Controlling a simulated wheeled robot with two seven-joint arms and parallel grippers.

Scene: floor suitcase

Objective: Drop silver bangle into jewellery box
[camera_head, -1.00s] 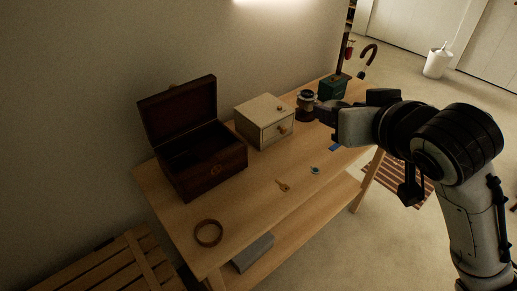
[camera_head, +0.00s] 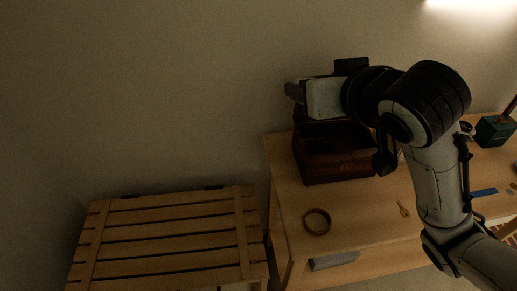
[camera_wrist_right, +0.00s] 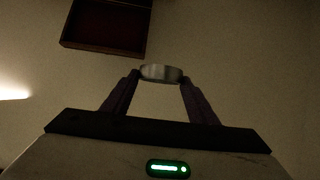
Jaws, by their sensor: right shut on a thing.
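The silver bangle (camera_wrist_right: 161,73) is held between the fingertips of my right gripper (camera_wrist_right: 160,80) in the right wrist view. In the head view my right gripper (camera_head: 292,92) is raised in front of the wall, level with the top of the jewellery box's open lid; the bangle cannot be made out there. The dark brown jewellery box (camera_head: 340,170) stands open on the table, below the gripper and slightly to its right. My arm hides most of its lid. The lid's dark reddish inside (camera_wrist_right: 105,22) appears at upper left in the wrist view. My left gripper is not in view.
A slatted wooden surface (camera_head: 165,235) stands left of the table. A green box (camera_head: 494,131) is far right.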

